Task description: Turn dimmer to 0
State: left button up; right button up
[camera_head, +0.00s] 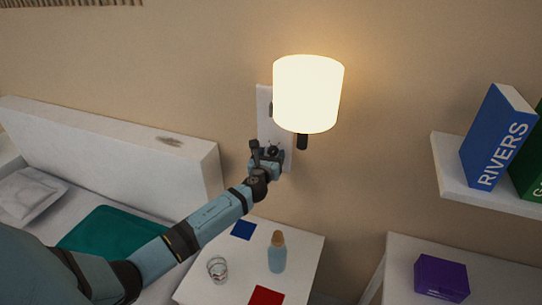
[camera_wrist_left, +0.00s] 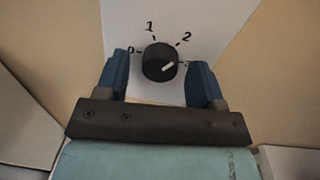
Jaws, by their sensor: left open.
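The dimmer is a round black knob (camera_wrist_left: 158,60) on a white wall plate (camera_head: 265,105). In the left wrist view, its white pointer line aims right, toward a mark partly hidden by the right finger. The labels 1 and 2 show above the knob, and the 0 at its left is beside the left finger. My left gripper (camera_head: 267,151) is at the lower part of the plate. Its blue fingers are open, one on each side of the knob, with visible gaps. The wall lamp (camera_head: 308,92) above is brightly lit. My right gripper is out of view.
Below stands a white bedside table (camera_head: 246,266) with a bottle (camera_head: 277,253), a glass (camera_head: 217,269) and blue and red squares. A bed headboard (camera_head: 120,145) is at left. A shelf (camera_head: 448,165) with books and a purple box (camera_head: 441,278) are at right.

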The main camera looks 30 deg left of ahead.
pick_arm(q)
jog(key=c, duration=0.9)
jog(key=n, duration=0.4)
jog(key=shift+n+b, duration=0.3)
jog(key=shift+n, duration=0.1)
jog(key=n, duration=0.8)
jog(key=n+h, duration=0.1)
jog(key=n, duration=0.2)
jog(key=shift+g, duration=0.3)
jog(key=n, duration=0.3)
jog(key=shift+r+n, duration=0.1)
jog(key=shift+n, duration=0.2)
jog(key=shift+n+h, duration=0.3)
jog(key=shift+n, duration=1.4)
